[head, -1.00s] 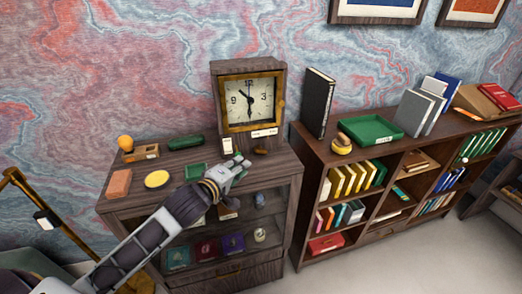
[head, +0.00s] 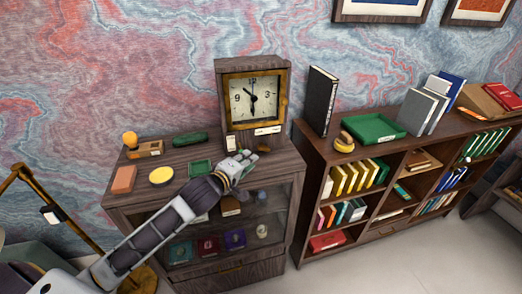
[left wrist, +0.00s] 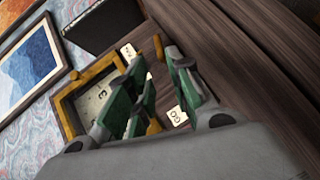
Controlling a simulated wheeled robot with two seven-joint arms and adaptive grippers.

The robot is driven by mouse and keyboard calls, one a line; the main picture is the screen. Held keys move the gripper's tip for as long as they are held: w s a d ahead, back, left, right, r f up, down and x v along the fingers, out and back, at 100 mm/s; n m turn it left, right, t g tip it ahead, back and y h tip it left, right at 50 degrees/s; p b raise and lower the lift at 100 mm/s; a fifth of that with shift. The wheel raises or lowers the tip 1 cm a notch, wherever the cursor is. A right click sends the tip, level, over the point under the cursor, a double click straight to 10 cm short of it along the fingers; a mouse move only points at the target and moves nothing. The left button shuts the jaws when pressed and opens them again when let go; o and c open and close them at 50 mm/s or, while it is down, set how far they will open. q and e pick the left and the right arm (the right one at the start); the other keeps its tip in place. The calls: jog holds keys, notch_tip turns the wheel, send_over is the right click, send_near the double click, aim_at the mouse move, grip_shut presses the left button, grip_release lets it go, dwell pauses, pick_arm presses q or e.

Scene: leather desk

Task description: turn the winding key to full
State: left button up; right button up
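The wooden mantel clock (head: 253,97) with a gold-framed square dial stands on the cabinet top. My left gripper (head: 246,157) is low in front of the clock, above the cabinet's front edge. In the left wrist view, its green-padded fingers (left wrist: 162,100) are apart, with the clock's gold frame (left wrist: 68,108) beyond them. A small gold piece (left wrist: 154,127), perhaps the winding key, shows partly between the fingers; I cannot tell whether they touch it. The fingers hide part of the dial there. My right gripper is not in view.
White label tags (head: 268,131) sit by the clock's base. A green case (head: 190,139), a yellow disc (head: 161,175) and an orange block (head: 124,179) lie left on the cabinet.

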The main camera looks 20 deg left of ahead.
aim_at(262, 150)
pick_arm(q)
jog(key=shift+p+x, duration=0.5)
jog(key=shift+x, duration=1.75)
jog(key=shift+p+x, duration=0.45)
jog(key=shift+x, duration=2.4)
jog(key=shift+w, duration=0.15)
jog(key=shift+c, duration=0.2)
jog(key=shift+f, duration=0.1)
grip_shut()
